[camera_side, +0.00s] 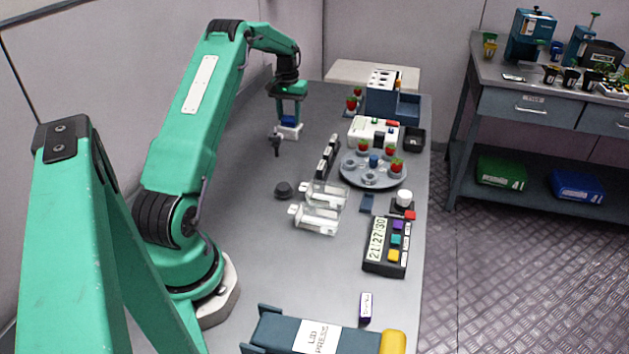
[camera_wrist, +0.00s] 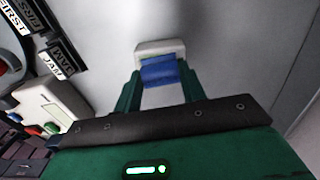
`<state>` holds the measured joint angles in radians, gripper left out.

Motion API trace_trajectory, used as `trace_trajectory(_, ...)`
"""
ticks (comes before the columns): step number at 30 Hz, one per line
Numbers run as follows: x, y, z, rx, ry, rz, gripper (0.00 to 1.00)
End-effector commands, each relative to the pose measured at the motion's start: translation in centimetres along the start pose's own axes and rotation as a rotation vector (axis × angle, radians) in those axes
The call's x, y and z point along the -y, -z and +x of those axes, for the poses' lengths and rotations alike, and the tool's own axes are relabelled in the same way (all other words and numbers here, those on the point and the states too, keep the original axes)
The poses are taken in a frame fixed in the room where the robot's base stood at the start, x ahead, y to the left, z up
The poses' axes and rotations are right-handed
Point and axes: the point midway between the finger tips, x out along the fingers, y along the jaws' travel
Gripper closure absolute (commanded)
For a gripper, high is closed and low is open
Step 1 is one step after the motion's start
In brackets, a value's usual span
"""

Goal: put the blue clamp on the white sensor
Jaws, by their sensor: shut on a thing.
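My gripper (camera_side: 287,112) points down over the far left part of the bench. It is shut on the blue clamp (camera_side: 289,121), which also shows between the fingers in the wrist view (camera_wrist: 159,73). The white sensor (camera_side: 291,132) is a small pale block directly below the clamp in the side view. In the wrist view the white sensor (camera_wrist: 158,46) shows just beyond the clamp, which covers part of it. I cannot tell whether the clamp rests on the sensor or is just above it.
A small dark object (camera_side: 276,143) stands close in front of the sensor. To the right are a black label rack (camera_side: 327,157), a round grey tray (camera_side: 352,180) with berries and a white device (camera_side: 360,131). Clear boxes (camera_side: 318,217) lie nearer. The bench left of the rack is mostly bare.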

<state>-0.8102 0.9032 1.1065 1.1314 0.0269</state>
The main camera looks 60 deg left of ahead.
Motion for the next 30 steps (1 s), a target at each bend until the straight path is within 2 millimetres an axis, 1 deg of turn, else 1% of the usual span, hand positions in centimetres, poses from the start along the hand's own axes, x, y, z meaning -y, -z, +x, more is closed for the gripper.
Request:
trace_trajectory(7, 0.0, 0.0, 0.3, 0.001, 0.0, 0.0, 0.8)
trace_trajectory(8, 0.0, 0.0, 0.3, 0.0, 0.0, 0.0, 0.58)
trace_trajectory(9, 0.0, 0.0, 0.3, 0.0, 0.0, 0.0, 0.5)
trace_trajectory(11, 0.0, 0.0, 0.3, 0.0, 0.0, 0.0, 0.38)
trace_trajectory(23, 0.0, 0.0, 0.0, -0.001, 0.0, 0.0, 0.38)
trace_trajectory(26, 0.0, 0.0, -0.5, -0.001, 0.0, 0.0, 0.38)
trace_trajectory(30, 0.0, 0.1, -1.8, -0.002, 0.0, 0.0, 0.38)
